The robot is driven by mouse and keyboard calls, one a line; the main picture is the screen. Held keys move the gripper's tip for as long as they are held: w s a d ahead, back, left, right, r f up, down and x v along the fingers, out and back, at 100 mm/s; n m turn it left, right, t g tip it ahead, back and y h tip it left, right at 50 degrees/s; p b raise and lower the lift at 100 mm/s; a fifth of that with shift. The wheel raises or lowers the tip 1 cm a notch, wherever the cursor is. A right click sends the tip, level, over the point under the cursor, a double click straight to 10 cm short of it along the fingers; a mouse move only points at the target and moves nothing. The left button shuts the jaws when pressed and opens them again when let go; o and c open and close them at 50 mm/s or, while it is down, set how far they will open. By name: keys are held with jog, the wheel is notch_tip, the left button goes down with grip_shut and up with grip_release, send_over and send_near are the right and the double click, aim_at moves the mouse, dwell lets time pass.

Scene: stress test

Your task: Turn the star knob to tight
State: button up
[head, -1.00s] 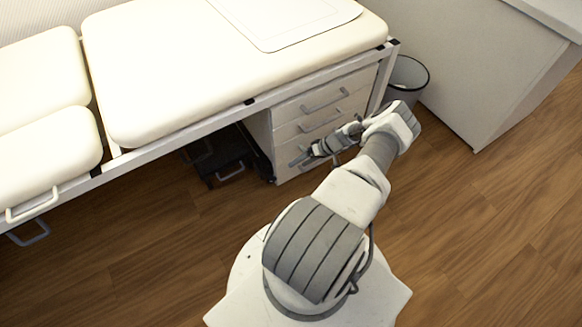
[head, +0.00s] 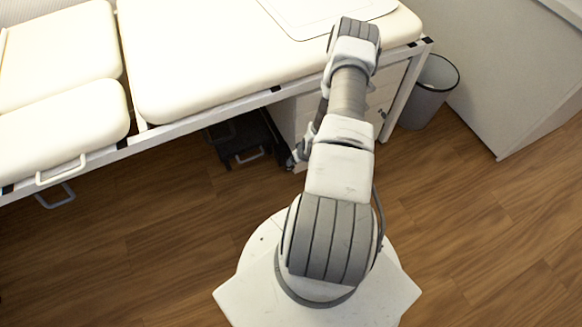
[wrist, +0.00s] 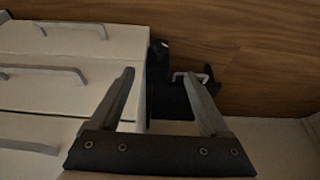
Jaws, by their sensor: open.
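I cannot make out a star knob in either view. My gripper (wrist: 161,75) is open and empty in the wrist view, with its two fingers spread apart. It points down past the drawer fronts toward a dark box with a light handle (wrist: 178,100) on the floor. A small black part (wrist: 160,50) shows beyond the fingers, too dark to tell what it is. In the head view, my gripper (head: 292,161) is mostly hidden behind my arm, beside the drawer unit and below the couch edge.
A padded couch (head: 190,75) on a white metal frame runs across the back. Under it stand a drawer unit (head: 293,115) and the dark box (head: 243,140). A grey bin (head: 430,92) and a white cabinet (head: 500,75) are at right. The wooden floor at front is clear.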

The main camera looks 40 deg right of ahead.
aim_at(291, 167)
jog(key=b+x, duration=0.6)
jog(key=x, duration=1)
jog(key=shift+w+a+f, duration=0.1)
jog(key=shift+f, duration=0.1)
grip_shut()
